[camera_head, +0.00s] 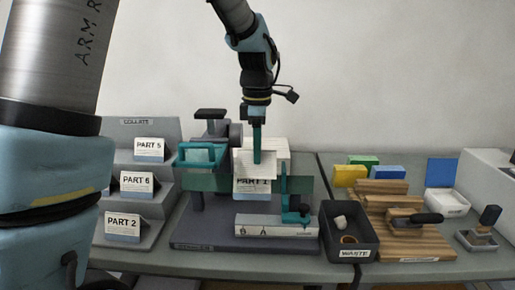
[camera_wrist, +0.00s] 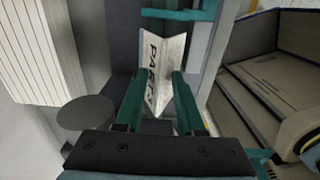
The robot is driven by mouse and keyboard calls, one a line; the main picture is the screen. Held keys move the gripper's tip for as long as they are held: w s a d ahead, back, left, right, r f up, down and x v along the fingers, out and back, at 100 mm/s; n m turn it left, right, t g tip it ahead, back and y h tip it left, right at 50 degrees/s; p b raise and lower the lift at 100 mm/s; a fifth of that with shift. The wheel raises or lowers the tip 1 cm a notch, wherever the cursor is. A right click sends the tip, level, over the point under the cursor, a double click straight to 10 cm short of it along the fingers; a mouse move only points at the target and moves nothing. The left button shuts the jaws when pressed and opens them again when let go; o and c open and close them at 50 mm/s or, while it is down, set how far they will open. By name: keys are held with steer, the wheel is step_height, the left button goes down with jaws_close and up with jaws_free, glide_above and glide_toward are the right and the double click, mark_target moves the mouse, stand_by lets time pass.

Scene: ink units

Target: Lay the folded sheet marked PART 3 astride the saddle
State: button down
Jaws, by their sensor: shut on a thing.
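My gripper (camera_head: 257,160) points down over the middle of the machine, shut on a folded sheet. The held sheet (camera_head: 244,163) shows a lined page in the head view. In the wrist view it stands between my fingers (camera_wrist: 157,82) as an open V, with "PART" on its face (camera_wrist: 152,62); I cannot read its number. Just below it in the head view is a sheet face marked PART 1 (camera_head: 252,186). I cannot tell whether the held sheet touches it. The saddle is mostly hidden behind the sheets and teal parts.
A stepped COLLATE rack (camera_head: 135,125) at left holds sheets marked PART 5 (camera_head: 149,150), PART 6 (camera_head: 137,184) and PART 2 (camera_head: 123,227). A dark WASTE bin (camera_head: 350,253) and wooden boards (camera_head: 390,205) stand right of the teal and grey machine (camera_head: 205,240).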

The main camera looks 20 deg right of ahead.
mark_target(258, 168)
steer(key=shift+f+b, duration=1.2)
steer(key=shift+f, duration=1.3)
steer(key=shift+f, duration=0.2)
steer(key=shift+c, duration=2.2)
jaws_free()
steer(key=shift+r+p, duration=3.5)
steer(key=shift+r, duration=0.55)
